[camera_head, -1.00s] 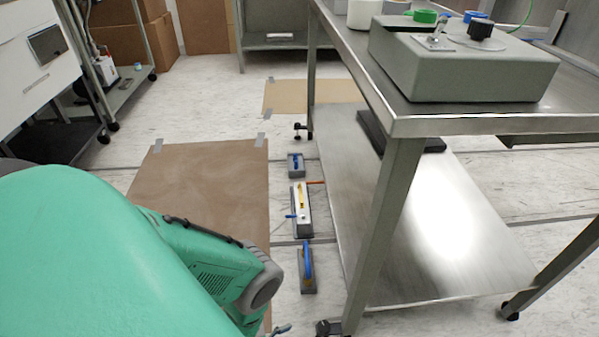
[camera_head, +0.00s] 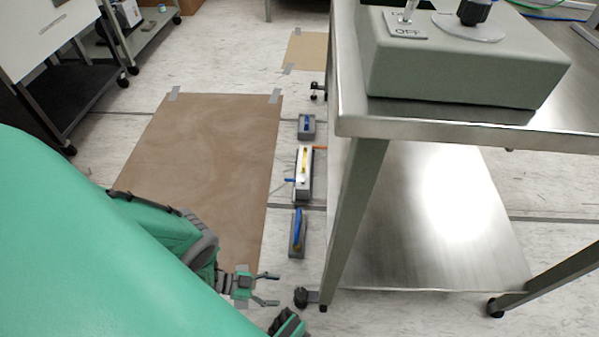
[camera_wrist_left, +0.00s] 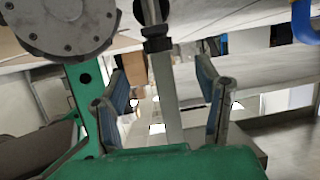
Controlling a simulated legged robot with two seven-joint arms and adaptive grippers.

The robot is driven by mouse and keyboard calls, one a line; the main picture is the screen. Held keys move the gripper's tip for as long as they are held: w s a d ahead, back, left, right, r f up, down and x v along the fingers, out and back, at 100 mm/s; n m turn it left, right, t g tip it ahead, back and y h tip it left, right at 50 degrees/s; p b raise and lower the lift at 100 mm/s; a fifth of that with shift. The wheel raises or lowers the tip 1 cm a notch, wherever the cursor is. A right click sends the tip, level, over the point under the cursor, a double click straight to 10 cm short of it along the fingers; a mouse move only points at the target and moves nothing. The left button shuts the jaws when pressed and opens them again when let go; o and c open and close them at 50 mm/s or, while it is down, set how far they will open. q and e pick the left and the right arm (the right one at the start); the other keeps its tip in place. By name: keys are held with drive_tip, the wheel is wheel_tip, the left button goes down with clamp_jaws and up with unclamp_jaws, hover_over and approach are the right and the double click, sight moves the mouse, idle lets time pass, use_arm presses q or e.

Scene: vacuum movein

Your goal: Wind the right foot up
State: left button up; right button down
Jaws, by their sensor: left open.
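The steel table has a dark foot (camera_head: 304,297) at the bottom of its near left leg and another dark foot (camera_head: 496,307) at its near right leg. My left gripper (camera_head: 266,289) is open and empty, low over the floor, with its fingers pointing right towards the near left foot and apart from it. In the left wrist view, the open fingers (camera_wrist_left: 165,98) frame a grey leg (camera_wrist_left: 166,95) with a dark collar (camera_wrist_left: 156,40) and a metal stem above it in the picture. The fingers do not visibly touch it.
A grey control box (camera_head: 460,65) stands on the table top (camera_head: 365,110). The table's lower shelf (camera_head: 400,220) is bare where visible. Small tools on blocks, one with a blue handle (camera_head: 298,230), line the floor left of the table. A brown sheet (camera_head: 215,150) is taped to the floor.

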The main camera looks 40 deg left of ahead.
sight(300, 294)
use_arm(q)
drive_tip(key=x, duration=0.2)
drive_tip(key=b+x, duration=0.1)
drive_tip(key=x, duration=0.2)
drive_tip(key=b+x, duration=0.1)
drive_tip(key=x, duration=0.1)
drive_tip(key=shift+d+r, duration=0.2)
drive_tip(key=shift+d, duration=0.4)
drive_tip(key=shift+w+d+f, duration=0.15)
drive_tip(key=shift+w+d, duration=0.1)
drive_tip(key=shift+w+d+f, duration=0.1)
drive_tip(key=shift+w, duration=0.05)
drive_tip(key=shift+w+f, duration=0.1)
drive_tip(key=shift+f, duration=0.05)
use_arm(e)
drive_tip(key=f, duration=0.3)
drive_tip(key=shift+d, duration=0.35)
use_arm(q)
drive_tip(key=shift+d, duration=0.2)
drive_tip(key=c, duration=1.2)
use_arm(e)
drive_tip(key=shift+d+f, duration=0.15)
drive_tip(key=shift+d, duration=0.2)
